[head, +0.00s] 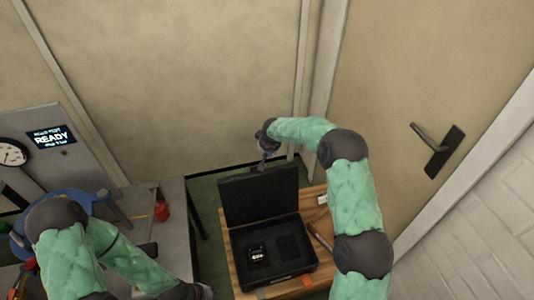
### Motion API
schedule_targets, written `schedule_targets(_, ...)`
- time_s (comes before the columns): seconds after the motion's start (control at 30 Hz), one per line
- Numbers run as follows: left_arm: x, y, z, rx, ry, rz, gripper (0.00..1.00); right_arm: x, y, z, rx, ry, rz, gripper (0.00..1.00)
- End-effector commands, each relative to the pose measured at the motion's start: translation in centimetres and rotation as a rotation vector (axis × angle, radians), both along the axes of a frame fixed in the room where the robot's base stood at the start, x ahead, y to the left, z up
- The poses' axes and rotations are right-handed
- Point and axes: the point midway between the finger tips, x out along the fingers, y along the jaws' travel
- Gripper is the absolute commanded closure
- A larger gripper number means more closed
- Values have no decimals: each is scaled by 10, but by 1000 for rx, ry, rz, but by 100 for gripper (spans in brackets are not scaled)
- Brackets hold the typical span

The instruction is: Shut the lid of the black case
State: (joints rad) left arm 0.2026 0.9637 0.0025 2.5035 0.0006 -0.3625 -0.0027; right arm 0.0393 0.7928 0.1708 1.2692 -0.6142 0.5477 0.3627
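The black case (277,282) lies on a small wooden table, its base facing up with dark foam inside. Its lid (258,197) stands open, roughly upright, along the back edge. A small dark item with a light top (257,255) sits in a foam recess. My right gripper (262,165) is at the top edge of the lid, pointing down; whether it touches the lid or is open I cannot tell. My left gripper (200,292) is low at the bottom edge of the view, left of the case, and mostly cut off.
The wooden table (305,284) has a tool with a wooden handle (320,238) right of the case and a small white item (322,199). At left, a grey bench (173,225) carries a red-capped item (161,211), a blue ring (76,196) and a panel reading READY (50,137). A door stands right.

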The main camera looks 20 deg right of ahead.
Motion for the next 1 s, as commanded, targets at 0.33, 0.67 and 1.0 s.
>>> schedule_targets(0.33, 0, 0, -16, 0, 0, 0, 60, 20, 0, -47, 0, -1, 0, 100)
schedule_targets(0.67, 0, 0, -24, 0, 0, 0, 60, 5, 0, -48, 0, -2, 0, 100)
schedule_targets(1.0, 0, 0, -30, 0, 0, 0, 60, -15, 0, -43, 1, -2, 0, 100)
